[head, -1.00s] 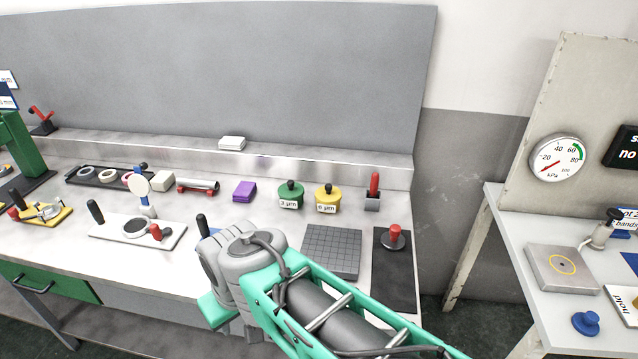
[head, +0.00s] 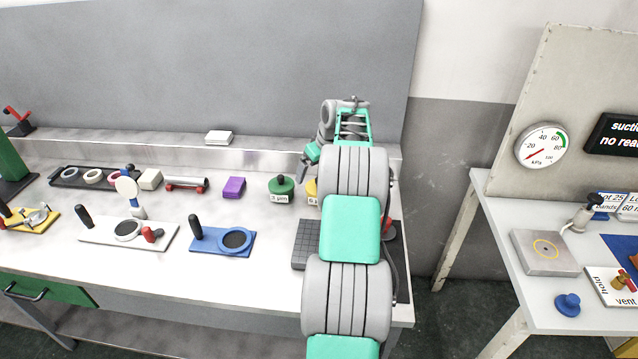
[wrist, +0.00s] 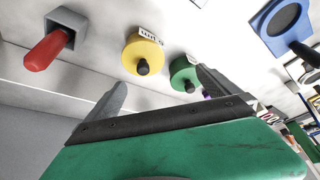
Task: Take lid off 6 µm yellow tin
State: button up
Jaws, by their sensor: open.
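The 6 µm yellow tin (wrist: 145,55) shows in the wrist view with its lid on and a dark knob on the lid. In the head view only a sliver of the yellow tin (head: 312,190) shows beside my arm. My gripper (wrist: 160,88) is open and empty, its two fingers apart, with the yellow tin ahead of the gap between them. The fingers do not appear to touch the tin. In the head view my gripper (head: 306,170) is partly visible above the bench, near the green tin.
The green 3 µm tin (head: 281,190) stands close to the left of the yellow tin. A red-handled tool in a grey holder (wrist: 62,32) is on the other side.

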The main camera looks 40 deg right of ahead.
jog(key=d, duration=0.1)
jog(key=d+f, duration=0.1)
jog(key=shift+s+d+f, duration=0.3)
jog(key=shift+s+d, duration=0.1)
jog(key=x, duration=0.2)
jog(key=p+x, duration=0.1)
jog(key=x, duration=0.2)
jog(key=p+x, duration=0.1)
jog(key=x, duration=0.1)
jog(key=shift+w+d, duration=0.3)
jog(key=shift+w, duration=0.05)
jog(key=c, duration=1.3)
